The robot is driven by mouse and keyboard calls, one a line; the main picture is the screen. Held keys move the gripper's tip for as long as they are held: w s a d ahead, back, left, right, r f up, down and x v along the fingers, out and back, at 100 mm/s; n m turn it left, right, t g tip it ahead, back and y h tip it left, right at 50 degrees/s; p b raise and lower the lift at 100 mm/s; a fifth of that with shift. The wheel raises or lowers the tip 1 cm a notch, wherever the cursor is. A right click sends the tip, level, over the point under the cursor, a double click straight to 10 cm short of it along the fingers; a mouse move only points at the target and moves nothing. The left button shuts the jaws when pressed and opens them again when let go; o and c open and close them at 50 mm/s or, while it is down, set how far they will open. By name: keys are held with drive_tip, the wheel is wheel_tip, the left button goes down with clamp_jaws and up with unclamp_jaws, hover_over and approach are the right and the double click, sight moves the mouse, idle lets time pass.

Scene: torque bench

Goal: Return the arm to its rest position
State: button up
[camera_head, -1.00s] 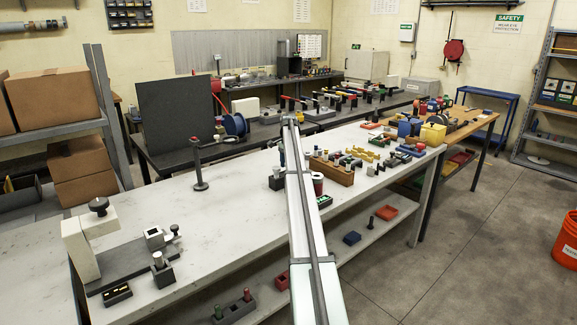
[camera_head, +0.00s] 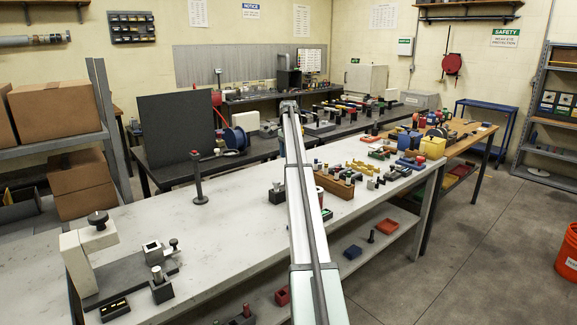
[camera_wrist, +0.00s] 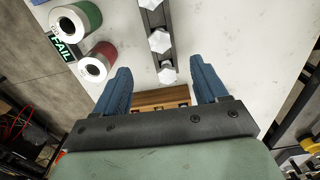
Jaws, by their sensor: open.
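In the wrist view my gripper (camera_wrist: 160,72) is open, its two blue fingers apart with nothing held between them. Below the fingers is a light bench top with a dark rail (camera_wrist: 158,22) bearing white hexagonal pieces. A wooden block (camera_wrist: 160,98) shows between the fingers near the palm. In the head view my arm (camera_head: 300,190) stretches from the bottom middle up across the white bench (camera_head: 235,235). The fingers cannot be made out in that view.
A green-marked roll (camera_wrist: 76,20) and a red-marked roll (camera_wrist: 97,62) lie left of the fingers. A post (camera_head: 198,180), a grey fixture (camera_head: 77,262) and a wooden holder (camera_head: 338,187) stand on the bench. Its left middle is mostly clear. An orange bucket (camera_head: 569,258) stands right.

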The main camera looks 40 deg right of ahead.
drive_tip(key=shift+r, duration=1.1)
